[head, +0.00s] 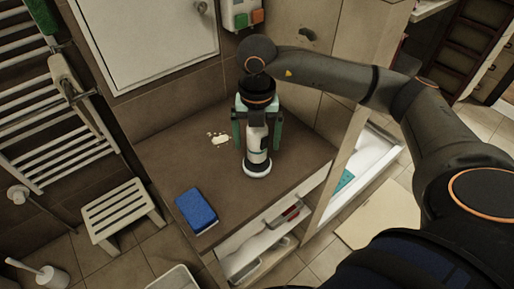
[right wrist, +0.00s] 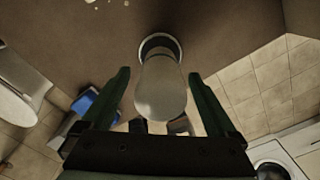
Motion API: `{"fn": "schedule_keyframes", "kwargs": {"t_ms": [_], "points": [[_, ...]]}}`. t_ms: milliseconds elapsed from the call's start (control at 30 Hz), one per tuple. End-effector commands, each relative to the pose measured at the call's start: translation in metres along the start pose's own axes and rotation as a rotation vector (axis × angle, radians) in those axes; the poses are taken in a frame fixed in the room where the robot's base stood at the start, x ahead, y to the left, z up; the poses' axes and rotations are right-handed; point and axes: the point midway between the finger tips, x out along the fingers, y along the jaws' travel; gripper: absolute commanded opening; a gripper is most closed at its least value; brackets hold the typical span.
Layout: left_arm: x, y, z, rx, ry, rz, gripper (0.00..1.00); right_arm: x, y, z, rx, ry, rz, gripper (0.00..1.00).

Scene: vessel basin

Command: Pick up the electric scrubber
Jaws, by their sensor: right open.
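The electric scrubber (head: 257,158) stands upright on the brown counter (head: 190,160), with a white and dark body and a round white-rimmed base. My right gripper (head: 257,141) is above it, pointing down, with one green finger on each side of its upper body. In the right wrist view the scrubber (right wrist: 160,92) lies between the two open fingers (right wrist: 160,74), with visible gaps on both sides. The gripper and wrist hide the scrubber's top in the head view. My left gripper is not in view.
A blue sponge-like block (head: 196,210) lies at the counter's front left. A white patch (head: 219,139) is left of the scrubber. A white cabinet (head: 145,35) hangs behind. Open shelves (head: 262,238) are below the counter, and a stool (head: 122,212) stands left.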

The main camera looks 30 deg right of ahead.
Motion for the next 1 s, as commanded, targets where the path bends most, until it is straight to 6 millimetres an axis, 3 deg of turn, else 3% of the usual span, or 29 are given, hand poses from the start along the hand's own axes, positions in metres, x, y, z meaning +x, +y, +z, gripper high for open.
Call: {"fn": "schedule_keyframes", "kwargs": {"t_ms": [167, 900, 1000], "points": [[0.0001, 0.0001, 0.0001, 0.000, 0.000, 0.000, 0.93, -0.0001, -0.0001, 0.0002, 0.001, 0.000, 0.000, 0.91], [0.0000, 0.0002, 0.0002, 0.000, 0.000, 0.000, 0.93, -0.0007, 0.0000, 0.0002, 0.001, 0.000, 0.000, 0.08], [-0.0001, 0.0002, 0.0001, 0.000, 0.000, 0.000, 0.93, -0.0014, 0.0002, 0.0004, 0.001, -0.001, 0.001, 0.03]]}}
